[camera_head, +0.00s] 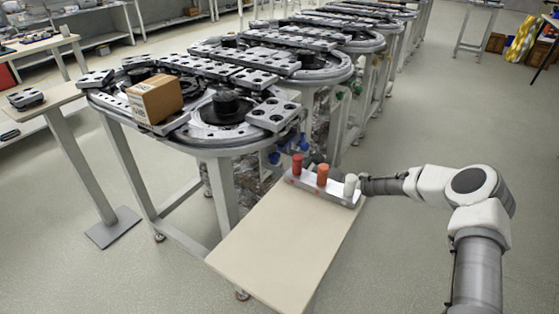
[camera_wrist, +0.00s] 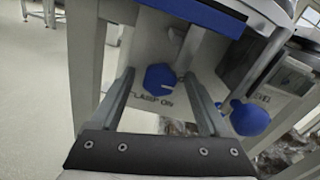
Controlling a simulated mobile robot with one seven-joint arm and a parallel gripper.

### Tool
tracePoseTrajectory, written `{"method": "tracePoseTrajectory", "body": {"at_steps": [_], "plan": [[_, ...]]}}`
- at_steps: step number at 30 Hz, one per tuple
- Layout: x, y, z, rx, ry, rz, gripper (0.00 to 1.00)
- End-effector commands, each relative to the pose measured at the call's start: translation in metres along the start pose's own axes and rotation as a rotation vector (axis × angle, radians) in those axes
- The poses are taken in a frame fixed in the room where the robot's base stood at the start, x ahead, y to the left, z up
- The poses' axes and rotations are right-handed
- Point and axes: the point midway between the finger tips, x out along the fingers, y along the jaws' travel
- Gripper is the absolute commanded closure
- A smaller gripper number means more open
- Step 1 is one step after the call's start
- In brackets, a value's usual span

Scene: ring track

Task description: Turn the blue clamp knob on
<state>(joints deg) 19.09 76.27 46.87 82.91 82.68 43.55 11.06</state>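The blue clamp knob (camera_wrist: 158,78) is on a grey panel in the wrist view, above lettering that reads like "CLAMP ON". A short white mark shows on its right side. My gripper (camera_wrist: 158,73) is open, one finger to the left of the knob and one to the right in the picture. I see no contact, and the gap in depth is hard to judge. In the head view small blue knobs (camera_head: 274,157) show under the near end of the track; I cannot tell which is the clamp knob. My gripper is mostly hidden there behind the peg holder.
A second blue knob (camera_wrist: 249,119) sits right of my right finger, by a label reading "LEVEL". A blue bar (camera_wrist: 195,14) is above. In the head view a holder (camera_head: 328,190) with red, orange and white pegs stands on a beige table (camera_head: 285,245). A cardboard box (camera_head: 155,99) is on the track.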

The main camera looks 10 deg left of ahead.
Motion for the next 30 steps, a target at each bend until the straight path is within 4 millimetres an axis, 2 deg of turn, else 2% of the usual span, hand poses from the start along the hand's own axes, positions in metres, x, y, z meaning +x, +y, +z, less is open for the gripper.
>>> {"method": "tracePoseTrajectory", "body": {"at_steps": [1, 2, 13, 22, 30], "plan": [[-0.0002, 0.0000, -0.0001, 0.000, 0.000, 0.000, 0.28], [-0.0002, 0.0000, -0.0001, 0.000, 0.000, 0.000, 0.34], [-0.0005, 0.0001, -0.0002, 0.000, 0.000, 0.000, 1.00], [-0.0005, -0.0002, 0.0008, 0.026, 0.000, 0.000, 1.00], [-0.0007, -0.0007, 0.0021, 0.170, 0.001, 0.000, 1.00]]}}
